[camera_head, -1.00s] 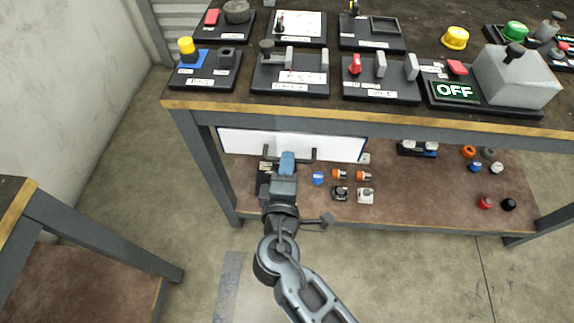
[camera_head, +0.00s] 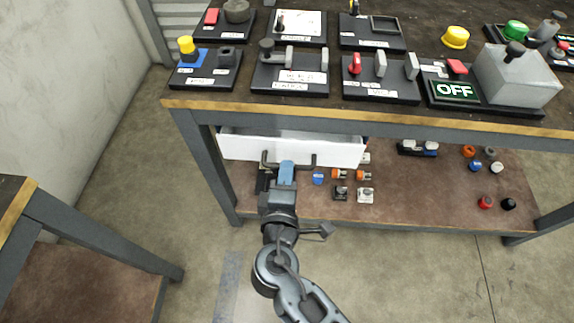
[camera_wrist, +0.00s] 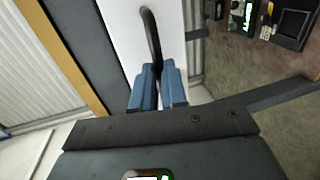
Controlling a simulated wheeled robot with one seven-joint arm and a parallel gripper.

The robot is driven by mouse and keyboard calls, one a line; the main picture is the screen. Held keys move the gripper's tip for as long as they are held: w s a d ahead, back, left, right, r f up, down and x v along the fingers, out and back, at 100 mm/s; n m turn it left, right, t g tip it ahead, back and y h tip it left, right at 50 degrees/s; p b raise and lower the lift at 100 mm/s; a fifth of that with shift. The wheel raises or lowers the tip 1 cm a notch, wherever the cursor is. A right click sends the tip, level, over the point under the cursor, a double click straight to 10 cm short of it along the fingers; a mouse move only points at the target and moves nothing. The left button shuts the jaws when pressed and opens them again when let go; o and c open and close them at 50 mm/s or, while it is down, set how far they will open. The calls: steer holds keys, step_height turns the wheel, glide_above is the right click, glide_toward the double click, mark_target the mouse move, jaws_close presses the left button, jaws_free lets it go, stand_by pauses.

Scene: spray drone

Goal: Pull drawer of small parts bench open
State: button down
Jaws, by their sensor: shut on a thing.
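The white drawer (camera_head: 335,153) of the small parts bench (camera_head: 370,118) hangs under the bench top and stands partly open, with a strip of its inside showing above the front. Its dark bar handle (camera_head: 304,163) runs along the front face. My gripper (camera_head: 286,168) is at the handle, and its blue fingers are shut on it. In the wrist view the blue fingers (camera_wrist: 158,85) close around the dark handle (camera_wrist: 151,35), with the white drawer front (camera_wrist: 174,35) behind. The fingers hide part of the handle.
Panels with switches and knobs, including an OFF sign (camera_head: 454,91), stand on the bench top. The lower shelf (camera_head: 430,190) holds several small parts. Another table (camera_head: 70,260) stands at the lower left. The floor in front of the bench is clear.

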steer(key=f+v, duration=0.3)
steer(key=v, duration=1.3)
steer(key=shift+s+f, duration=0.2)
steer(key=shift+s, duration=0.6)
steer(key=c, duration=1.2)
jaws_free()
steer(key=shift+o, duration=0.2)
steer(key=v, duration=0.7)
steer(key=shift+s, duration=0.35)
steer(key=shift+d, duration=0.1)
